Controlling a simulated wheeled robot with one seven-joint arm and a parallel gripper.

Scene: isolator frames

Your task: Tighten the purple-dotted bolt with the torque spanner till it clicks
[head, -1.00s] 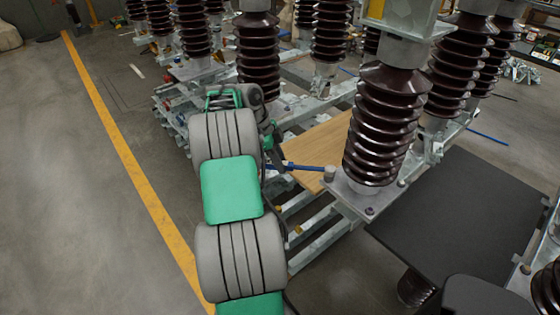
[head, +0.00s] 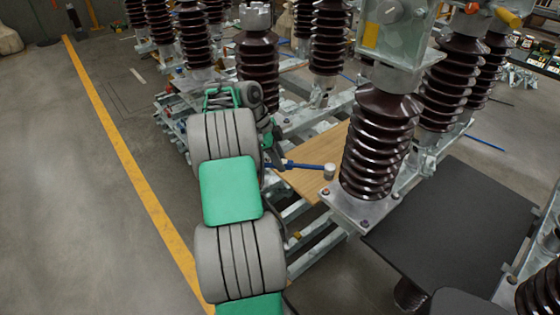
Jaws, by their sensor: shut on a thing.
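The torque spanner (head: 304,166) has a blue shaft and a grey, round socket head (head: 329,172). It reaches right from my gripper (head: 270,162), which is shut on its other end. My arm hides most of the jaws. The socket head hangs just behind the left corner of the metal base plate (head: 345,205) under the near brown insulator. A small bolt (head: 326,191) shows at that corner, below the socket head and apart from it. Another bolt (head: 366,222) on the plate's front corner looks dark purple. The dots are too small to tell their colours surely.
The ribbed insulator (head: 374,150) rises close right of the socket head. A wooden board (head: 300,182) lies behind and below the spanner. A black platform (head: 450,225) is at right. Open floor and a yellow line (head: 130,165) are at left.

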